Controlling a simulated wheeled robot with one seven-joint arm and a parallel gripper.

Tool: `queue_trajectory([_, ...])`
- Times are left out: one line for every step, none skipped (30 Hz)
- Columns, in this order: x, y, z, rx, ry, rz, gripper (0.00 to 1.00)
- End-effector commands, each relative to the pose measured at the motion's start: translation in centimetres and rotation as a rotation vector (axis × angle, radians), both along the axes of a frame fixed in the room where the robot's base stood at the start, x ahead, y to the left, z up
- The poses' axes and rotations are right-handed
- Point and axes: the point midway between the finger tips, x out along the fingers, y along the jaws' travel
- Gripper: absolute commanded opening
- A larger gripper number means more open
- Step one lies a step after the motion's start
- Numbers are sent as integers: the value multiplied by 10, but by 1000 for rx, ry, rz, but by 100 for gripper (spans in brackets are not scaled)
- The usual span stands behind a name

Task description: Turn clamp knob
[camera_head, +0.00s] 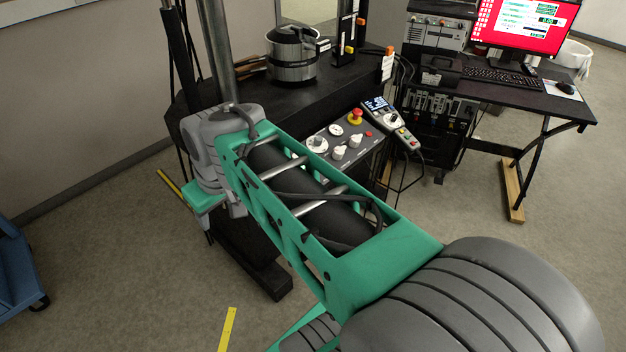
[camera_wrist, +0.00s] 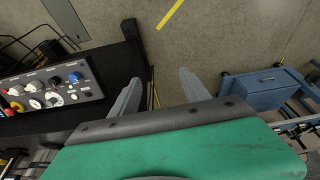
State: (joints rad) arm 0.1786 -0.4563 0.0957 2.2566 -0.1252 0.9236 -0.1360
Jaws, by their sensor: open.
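A grey control panel with several knobs and buttons (camera_head: 330,165) is on the front of the black machine frame. Its white knobs (camera_head: 338,153) and a red mushroom button (camera_head: 356,116) show in the head view. In the wrist view the panel (camera_wrist: 50,110) is at the left, with a blue knob (camera_wrist: 75,76) and white knobs (camera_wrist: 54,81). I cannot read which knob is the clamp knob. My gripper (camera_wrist: 159,76) is open and empty, its two fingers spread over the floor, to the right of the panel and apart from it. I cannot make out its fingers in the head view.
A handset (camera_head: 402,130) is beside the panel. A round metal vessel (camera_head: 291,55) stands on the machine's black table. A desk (camera_head: 540,95) with a monitor and keyboard is at the right. A blue cart (camera_wrist: 262,90) is at the right in the wrist view. Floor between is clear.

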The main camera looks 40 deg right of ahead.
Motion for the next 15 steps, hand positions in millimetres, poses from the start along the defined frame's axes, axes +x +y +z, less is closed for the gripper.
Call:
queue_trajectory([27, -35, -35, 4, 7, -4, 54])
queue_trajectory([43, -58, -44, 5, 3, 6, 54])
queue_trajectory([62, -92, -57, 5, -3, 24, 54])
queue_trajectory([73, -119, -68, 4, -9, 37, 54])
queue_trajectory([82, -147, -79, 3, -15, 51, 54])
queue_trajectory([89, -185, -93, -2, -25, 69, 54])
queue_trajectory([91, -211, -104, -4, -32, 81, 54])
queue_trajectory([92, -236, -114, -9, -39, 93, 54])
queue_trajectory([91, -265, -125, -15, -48, 106, 54])
queue_trajectory([88, -283, -132, -20, -54, 117, 54])
queue_trajectory([86, -297, -137, -25, -59, 125, 54])
queue_trajectory([83, -312, -143, -28, -64, 134, 54])
queue_trajectory([82, -319, -145, -32, -68, 141, 54])
queue_trajectory([81, -325, -147, -34, -70, 146, 54])
queue_trajectory([81, -328, -149, -35, -71, 149, 54])
